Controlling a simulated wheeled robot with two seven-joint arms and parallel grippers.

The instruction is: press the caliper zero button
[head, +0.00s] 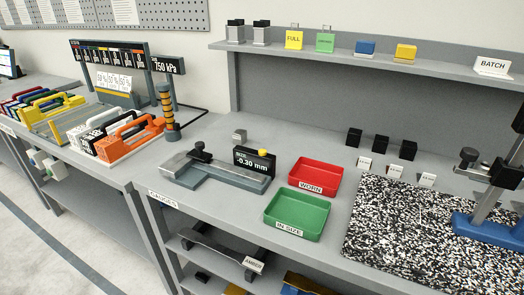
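The caliper (222,178) lies on the grey bench near its front left part, a grey bar with a dark sliding jaw piece (200,153) on it. Its black display (252,164) stands at the right end and reads what looks like -0.30 mm. A small yellow button (263,152) sits on top of the display and looks unobstructed. Neither of my grippers shows in the head view.
A red tray (334,165) marked WORN and a green tray (322,205) marked IN SIZE sit right of the caliper. A speckled plate (400,235) and a blue-based stand (480,228) are farther right. A small grey block (240,135) lies behind the caliper.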

